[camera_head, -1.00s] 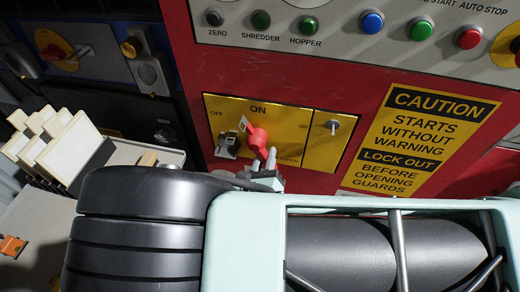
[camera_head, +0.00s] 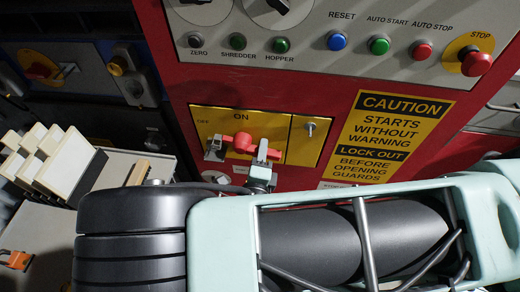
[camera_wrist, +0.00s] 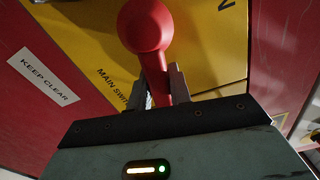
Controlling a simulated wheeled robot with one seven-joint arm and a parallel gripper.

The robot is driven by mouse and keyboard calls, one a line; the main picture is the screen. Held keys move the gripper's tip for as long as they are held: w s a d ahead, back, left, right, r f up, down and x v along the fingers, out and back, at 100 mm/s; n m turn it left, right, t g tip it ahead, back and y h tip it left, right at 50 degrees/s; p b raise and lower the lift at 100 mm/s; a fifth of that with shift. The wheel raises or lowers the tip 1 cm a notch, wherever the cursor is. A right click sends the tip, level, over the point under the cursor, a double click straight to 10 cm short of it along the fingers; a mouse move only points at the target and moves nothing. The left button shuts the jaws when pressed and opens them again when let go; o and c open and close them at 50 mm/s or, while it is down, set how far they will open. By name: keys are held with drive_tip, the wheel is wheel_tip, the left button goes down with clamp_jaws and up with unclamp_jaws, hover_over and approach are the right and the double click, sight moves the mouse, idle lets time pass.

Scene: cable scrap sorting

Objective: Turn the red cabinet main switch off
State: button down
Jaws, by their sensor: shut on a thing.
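The red main switch (camera_head: 243,143) sits on a yellow plate (camera_head: 287,125) on the red cabinet, with OFF at the plate's upper left and ON at its top. Its handle lies nearly level in the head view, one end towards the left and the other in my gripper (camera_head: 263,152). In the wrist view the red handle (camera_wrist: 152,60) has a round knob at the top, and its shaft runs down between the fingers of my gripper (camera_wrist: 163,88), which is shut on it. The fingers partly hide the handle's right end in the head view.
A grey hasp-like part (camera_head: 214,147) is at the switch's left. A small key-like latch (camera_head: 310,128) is to the right. Above is a button panel (camera_head: 300,50) with a red stop button (camera_head: 476,63). Pale upright blocks (camera_head: 65,165) stand at left.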

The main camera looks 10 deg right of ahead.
drive_tip(key=shift+r+n+p, duration=0.4)
drive_tip(key=shift+n, duration=0.6)
drive_tip(key=c, duration=1.3)
unclamp_jaws()
drive_tip(key=shift+s, duration=0.15)
